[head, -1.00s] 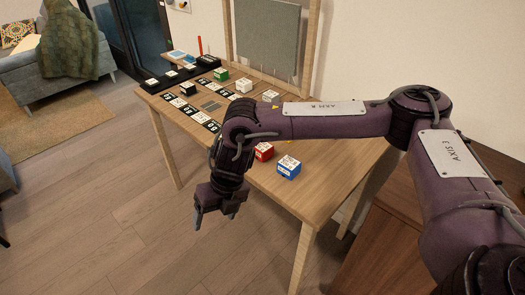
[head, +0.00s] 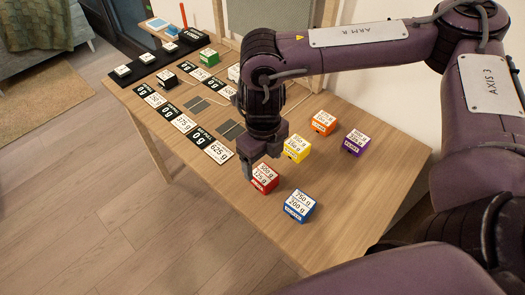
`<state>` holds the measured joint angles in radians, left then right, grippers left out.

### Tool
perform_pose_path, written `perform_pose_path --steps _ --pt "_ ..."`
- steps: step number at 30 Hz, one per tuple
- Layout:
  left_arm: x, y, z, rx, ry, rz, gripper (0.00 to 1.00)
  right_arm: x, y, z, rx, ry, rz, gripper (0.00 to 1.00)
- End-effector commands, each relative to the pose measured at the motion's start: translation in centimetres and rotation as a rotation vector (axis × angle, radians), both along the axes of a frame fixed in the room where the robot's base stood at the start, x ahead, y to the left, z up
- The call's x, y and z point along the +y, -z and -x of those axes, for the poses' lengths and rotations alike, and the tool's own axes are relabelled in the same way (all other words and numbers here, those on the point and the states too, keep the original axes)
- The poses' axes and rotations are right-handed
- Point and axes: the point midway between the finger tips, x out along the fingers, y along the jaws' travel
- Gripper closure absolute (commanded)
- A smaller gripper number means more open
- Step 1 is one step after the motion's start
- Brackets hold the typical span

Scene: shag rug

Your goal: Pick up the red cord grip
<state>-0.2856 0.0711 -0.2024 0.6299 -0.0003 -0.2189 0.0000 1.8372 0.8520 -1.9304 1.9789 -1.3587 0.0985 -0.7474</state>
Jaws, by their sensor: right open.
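A small red box (head: 264,178) with a white printed label on top sits on the wooden table, near its front edge. It looks like the red item; no cord shows on it. My right gripper (head: 261,165) points down just above and behind the red box, with its fingers apart and empty. One finger overlaps the box's left edge in the picture; I cannot tell whether they touch. My left gripper is not in view.
A blue box (head: 300,206) stands close to the right of the red one. Yellow (head: 297,148), orange (head: 322,122) and purple (head: 356,142) boxes stand behind. Black-and-white label cards (head: 182,124) lie to the left. The table's right part (head: 370,185) is clear.

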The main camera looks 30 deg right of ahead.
Motion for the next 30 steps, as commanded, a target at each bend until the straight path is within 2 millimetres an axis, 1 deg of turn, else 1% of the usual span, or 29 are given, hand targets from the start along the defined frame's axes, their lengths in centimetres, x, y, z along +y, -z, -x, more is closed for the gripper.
perform_pose_path --steps 5,11,14,16,19,24,27,28,30 --pt "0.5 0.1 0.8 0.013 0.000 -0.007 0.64 0.0 1.4 0.1 0.002 -0.002 0.001 0.25" --pt "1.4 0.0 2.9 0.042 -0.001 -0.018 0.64 -0.2 3.7 0.0 0.003 -0.001 0.002 0.25" --pt "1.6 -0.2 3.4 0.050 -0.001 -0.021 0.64 -0.4 5.2 -0.1 0.001 0.000 0.002 0.25" --pt "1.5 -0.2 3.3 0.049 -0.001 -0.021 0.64 -0.4 6.4 -0.1 0.003 -0.001 0.002 0.25" --pt "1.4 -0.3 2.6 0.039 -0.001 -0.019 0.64 -0.4 7.4 0.0 0.002 0.000 0.002 0.25" --pt "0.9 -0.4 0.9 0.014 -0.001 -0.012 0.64 -0.4 7.8 -0.1 -0.001 0.000 0.000 0.25" --pt "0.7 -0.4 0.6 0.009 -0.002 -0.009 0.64 -0.4 7.8 -0.1 -0.001 0.000 0.000 0.25" --pt "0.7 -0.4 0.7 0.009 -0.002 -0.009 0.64 -0.4 7.8 -0.1 -0.001 0.000 0.000 0.27" --pt "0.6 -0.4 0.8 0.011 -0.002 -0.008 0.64 -0.4 7.8 -0.1 -0.001 0.000 0.000 0.36"
